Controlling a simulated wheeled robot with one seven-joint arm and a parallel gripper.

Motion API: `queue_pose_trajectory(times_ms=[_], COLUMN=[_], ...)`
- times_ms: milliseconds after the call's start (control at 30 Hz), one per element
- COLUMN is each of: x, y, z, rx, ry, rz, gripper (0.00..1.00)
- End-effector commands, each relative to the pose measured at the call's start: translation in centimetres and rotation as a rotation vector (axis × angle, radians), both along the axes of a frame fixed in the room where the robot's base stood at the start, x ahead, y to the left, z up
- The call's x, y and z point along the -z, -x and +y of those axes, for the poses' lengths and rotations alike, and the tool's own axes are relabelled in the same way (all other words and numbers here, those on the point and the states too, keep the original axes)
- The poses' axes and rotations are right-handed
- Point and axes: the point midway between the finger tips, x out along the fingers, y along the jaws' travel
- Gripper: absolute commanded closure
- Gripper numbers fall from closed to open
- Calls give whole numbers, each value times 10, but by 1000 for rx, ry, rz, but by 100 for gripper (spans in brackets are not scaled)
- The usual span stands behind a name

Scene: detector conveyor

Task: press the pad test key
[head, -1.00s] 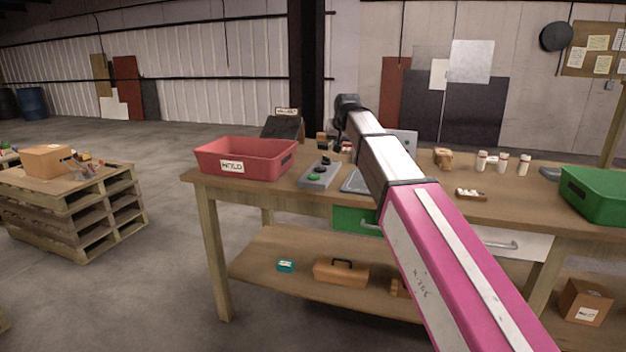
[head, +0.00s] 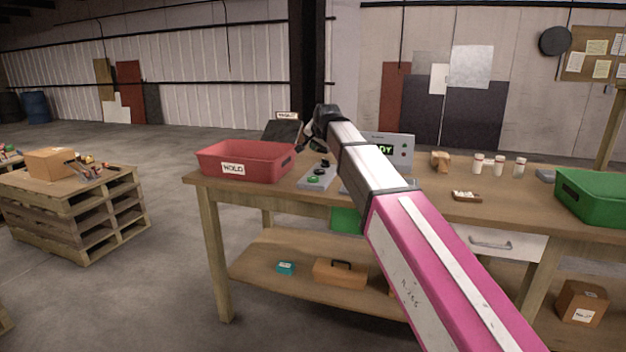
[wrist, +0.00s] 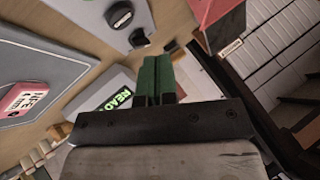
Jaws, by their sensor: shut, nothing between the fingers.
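A grey control box (head: 318,178) with a green button (head: 314,180) and dark controls lies on the workbench, right of the red bin. In the wrist view the box (wrist: 108,28) shows a round black control (wrist: 119,15) and a smaller dark one (wrist: 138,38). I cannot read which is the pad test key. My gripper (head: 303,147) is up over the bench near the back of the box; its green fingers (wrist: 157,78) are together and empty. They appear apart from the box. A grey pad (wrist: 35,82) carries a pink box (wrist: 23,102).
A red bin (head: 245,178) marked HOLD stands left of the control box. A grey display unit (head: 402,148) with green lettering stands behind my arm. Small bottles (head: 499,165) and a green bin (head: 598,198) are on the right of the bench (head: 420,215).

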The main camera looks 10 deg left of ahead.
Motion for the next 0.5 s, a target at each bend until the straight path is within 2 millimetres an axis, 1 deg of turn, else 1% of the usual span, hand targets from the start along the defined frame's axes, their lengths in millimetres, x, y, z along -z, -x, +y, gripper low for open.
queue_pose_trajectory(times_ms=[167, 500], x=[15, 58], y=[1, 1], z=[0, -1], rx=[0, -1], ry=[1, 1], rz=[2, 1], gripper=[100, 100])
